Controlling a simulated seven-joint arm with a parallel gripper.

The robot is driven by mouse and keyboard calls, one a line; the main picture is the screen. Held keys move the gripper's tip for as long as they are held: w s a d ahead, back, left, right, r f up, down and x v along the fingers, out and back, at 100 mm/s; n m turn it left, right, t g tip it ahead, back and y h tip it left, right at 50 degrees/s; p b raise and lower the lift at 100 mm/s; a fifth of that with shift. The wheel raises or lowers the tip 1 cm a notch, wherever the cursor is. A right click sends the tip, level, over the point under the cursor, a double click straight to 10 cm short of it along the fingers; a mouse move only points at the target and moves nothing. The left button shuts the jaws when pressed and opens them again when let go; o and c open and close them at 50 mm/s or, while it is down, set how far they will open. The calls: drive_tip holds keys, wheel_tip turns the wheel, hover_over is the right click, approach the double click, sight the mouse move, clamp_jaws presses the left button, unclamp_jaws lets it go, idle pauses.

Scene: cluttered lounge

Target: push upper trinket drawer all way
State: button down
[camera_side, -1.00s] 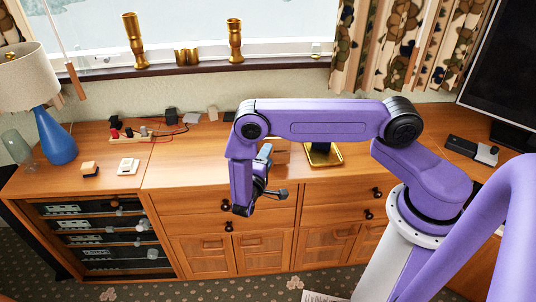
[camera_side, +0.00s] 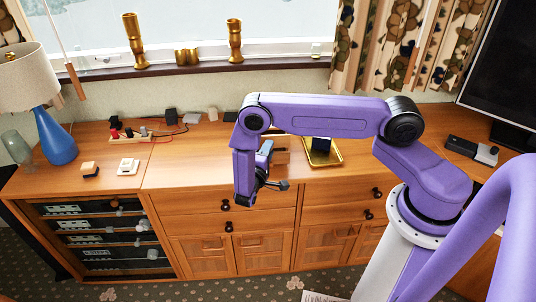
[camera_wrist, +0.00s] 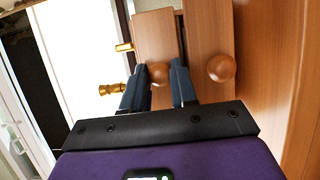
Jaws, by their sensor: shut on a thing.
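The small wooden trinket chest (camera_side: 282,143) stands on the long sideboard, mostly behind my arm in the side view. In the wrist view its upper drawer front (camera_wrist: 154,35) lies left of the lower drawer front (camera_wrist: 205,40), with a dark gap between them. My gripper (camera_wrist: 160,68) has its blue fingers on both sides of the upper drawer's round knob (camera_wrist: 160,75) and is shut on it. The lower knob (camera_wrist: 222,67) is outside the fingers, to the right. In the side view my gripper (camera_side: 267,147) is at the chest's left side. How far the upper drawer sticks out is unclear.
A gold tray (camera_side: 337,158) with a dark blue block (camera_side: 321,144) stands just right of the chest. The sideboard top (camera_side: 190,170) left of my gripper is clear.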

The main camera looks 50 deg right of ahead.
drive_tip(key=shift+w+d, duration=0.7)
drive_tip(key=c, duration=0.9)
unclamp_jaws()
drive_tip(key=shift+s+a, duration=0.35)
drive_tip(key=shift+a, duration=0.05)
drive_tip(key=s+v, duration=0.1)
drive_tip(key=v, duration=1.8)
drive_tip(key=s+d+r+n+g+y, duration=0.1)
drive_tip(key=s+r+n+g+y, duration=0.1)
drive_tip(key=r, duration=0.6)
drive_tip(key=s+d+r+n+g+y, duration=0.1)
drive_tip(key=s+r+n+g+y, duration=0.1)
drive_tip(key=s+r+g+y, duration=0.2)
drive_tip(key=shift+s+r+y, duration=1.6)
drive_tip(key=shift+s+r, duration=0.75)
drive_tip(key=shift+s, duration=0.45)
